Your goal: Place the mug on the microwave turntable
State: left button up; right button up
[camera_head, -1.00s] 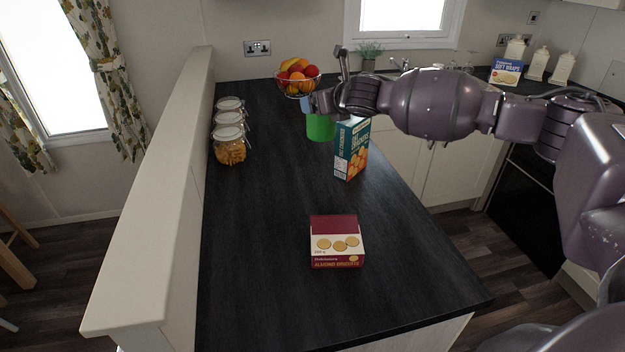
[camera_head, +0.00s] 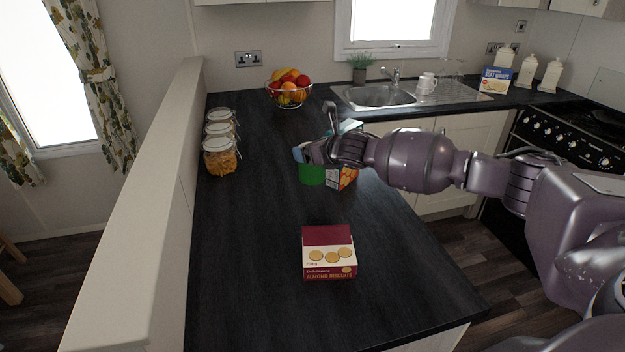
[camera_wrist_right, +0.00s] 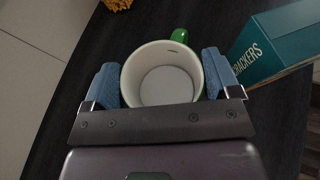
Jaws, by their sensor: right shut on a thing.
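A green mug (camera_head: 312,174) with a white inside is at the end of my right arm, over the dark counter. In the right wrist view the mug (camera_wrist_right: 165,80) sits between the blue fingers of my right gripper (camera_wrist_right: 162,82), its handle pointing away at the top. My right gripper (camera_head: 303,155) is shut on the mug. The head view does not show clearly whether the mug touches the counter. The microwave and its turntable are not in view. My left gripper is not in view.
A crackers box (camera_head: 348,178) stands right beside the mug; it also shows in the wrist view (camera_wrist_right: 275,48). A biscuit box (camera_head: 329,254) lies nearer on the counter (camera_head: 250,270). Several glass jars (camera_head: 220,160) line the left; a fruit bowl (camera_head: 289,93) stands behind.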

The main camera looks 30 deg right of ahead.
aim_at(313, 177)
jog(key=shift+f, duration=4.5)
jog(key=shift+f, duration=0.1)
jog(key=o, duration=1.4)
jog(key=shift+f+b, duration=0.1)
jog(key=shift+b, duration=0.2)
jog(key=shift+c, duration=0.2)
jog(key=shift+o, duration=1)
